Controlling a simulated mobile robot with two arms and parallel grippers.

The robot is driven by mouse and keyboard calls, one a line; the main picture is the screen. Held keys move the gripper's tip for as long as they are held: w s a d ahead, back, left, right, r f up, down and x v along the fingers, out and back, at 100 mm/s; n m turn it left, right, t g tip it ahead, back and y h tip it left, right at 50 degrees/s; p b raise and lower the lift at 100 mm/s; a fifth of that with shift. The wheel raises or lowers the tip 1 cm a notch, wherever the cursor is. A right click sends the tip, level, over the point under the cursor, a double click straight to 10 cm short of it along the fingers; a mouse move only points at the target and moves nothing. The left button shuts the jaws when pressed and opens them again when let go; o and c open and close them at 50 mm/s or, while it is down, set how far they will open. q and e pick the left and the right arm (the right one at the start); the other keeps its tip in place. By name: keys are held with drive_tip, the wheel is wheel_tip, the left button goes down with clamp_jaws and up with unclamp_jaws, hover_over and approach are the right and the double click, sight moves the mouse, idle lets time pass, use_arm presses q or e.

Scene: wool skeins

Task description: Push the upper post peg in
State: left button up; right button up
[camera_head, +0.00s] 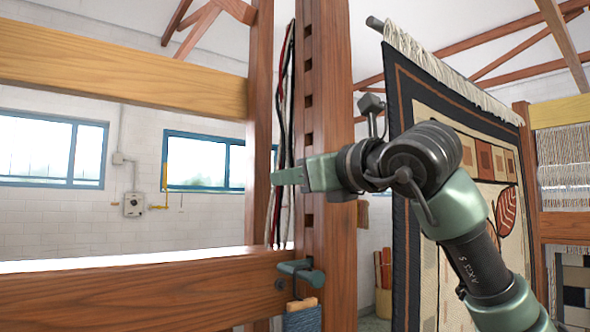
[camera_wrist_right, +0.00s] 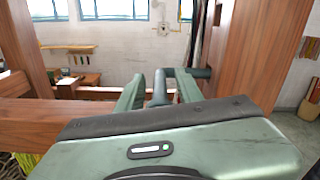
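The upright wooden post (camera_head: 327,235) has a column of square holes. My right gripper (camera_head: 288,177) is level with the middle of the post and points left across it. In the right wrist view, its two green fingers (camera_wrist_right: 159,95) are apart, with a dark peg (camera_wrist_right: 159,88) between them and small gaps showing at its sides. A dark green bar (camera_wrist_right: 192,72) of this peg runs right to the post. In the head view my gripper hides this peg. A lower green peg (camera_head: 298,270) sticks out of the post near the cross beam. My left gripper is out of view.
The wooden cross beam (camera_head: 130,290) meets the post from the left. Dark cords (camera_head: 285,95) hang behind the post. A patterned rug (camera_head: 402,100) hangs at the right, behind my right arm.

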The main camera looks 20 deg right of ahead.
drive_tip(key=shift+s, duration=0.1)
clamp_jaws()
idle(1.3)
